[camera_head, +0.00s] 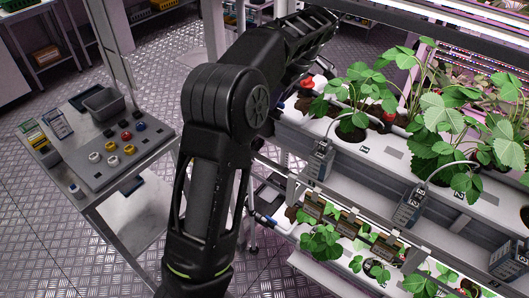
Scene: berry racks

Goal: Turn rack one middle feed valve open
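The berry rack (375,150) stands at the right with plants in white troughs. A small red part (307,82), which looks like a valve handle, sits at the left end of the upper visible trough. A small blue part (269,220) shows at the left end of the lower trough. I cannot tell whether either is the middle feed valve or how it is turned. My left arm rises through the middle, bends, and reaches up right to my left gripper (322,20), above and behind the red part. Its fingers are too dark to read. My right gripper is not in view.
A metal cart (120,190) at the left holds a grey bin (104,103), and several small coloured pieces. Strawberry plants (440,110) spread over the troughs. Grey boxes (410,205) hang on the trough fronts. Metal floor (170,40) is bare behind the cart.

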